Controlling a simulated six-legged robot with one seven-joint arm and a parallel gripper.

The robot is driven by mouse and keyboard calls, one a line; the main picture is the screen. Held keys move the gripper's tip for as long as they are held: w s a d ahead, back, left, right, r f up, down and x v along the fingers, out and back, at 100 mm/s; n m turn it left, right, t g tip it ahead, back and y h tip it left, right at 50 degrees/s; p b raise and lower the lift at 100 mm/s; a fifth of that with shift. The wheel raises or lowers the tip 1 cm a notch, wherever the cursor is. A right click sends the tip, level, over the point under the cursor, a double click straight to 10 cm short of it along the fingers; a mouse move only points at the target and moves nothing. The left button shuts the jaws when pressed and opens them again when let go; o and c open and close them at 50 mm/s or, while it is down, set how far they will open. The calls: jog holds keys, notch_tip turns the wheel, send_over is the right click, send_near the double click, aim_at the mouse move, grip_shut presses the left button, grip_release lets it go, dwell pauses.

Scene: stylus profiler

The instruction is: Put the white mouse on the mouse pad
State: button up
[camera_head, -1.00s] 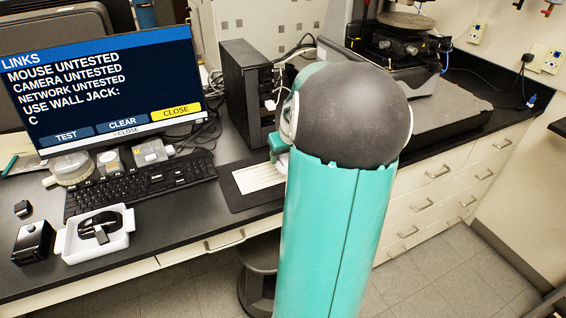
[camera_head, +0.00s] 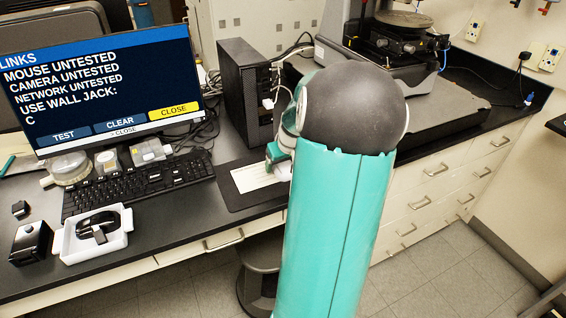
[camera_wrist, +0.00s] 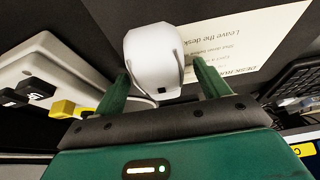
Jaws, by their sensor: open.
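The white mouse (camera_wrist: 153,58) shows in the wrist view, just ahead of and between the two green fingers of my gripper (camera_wrist: 160,74). The fingers are apart, with a gap visible beside the mouse. In the head view my arm hides the mouse, and only a teal part of my gripper (camera_head: 279,153) shows beside the arm. The dark mouse pad (camera_head: 238,203) lies on the desk right of the keyboard, with a printed card (camera_head: 252,177) on it. The card (camera_wrist: 250,42) also shows right of the mouse in the wrist view. I cannot tell whether the mouse touches the pad.
A white power strip (camera_wrist: 50,85) with black and yellow plugs is left of the mouse in the wrist view. The keyboard (camera_head: 140,185), a white tray (camera_head: 92,247) with a black device, and a black computer tower (camera_head: 243,95) stand nearby. The monitor (camera_head: 105,90) is behind the keyboard.

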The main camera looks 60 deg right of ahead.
jog(key=shift+r, duration=0.1)
jog(key=v, duration=1.2)
jog(key=shift+a, duration=0.1)
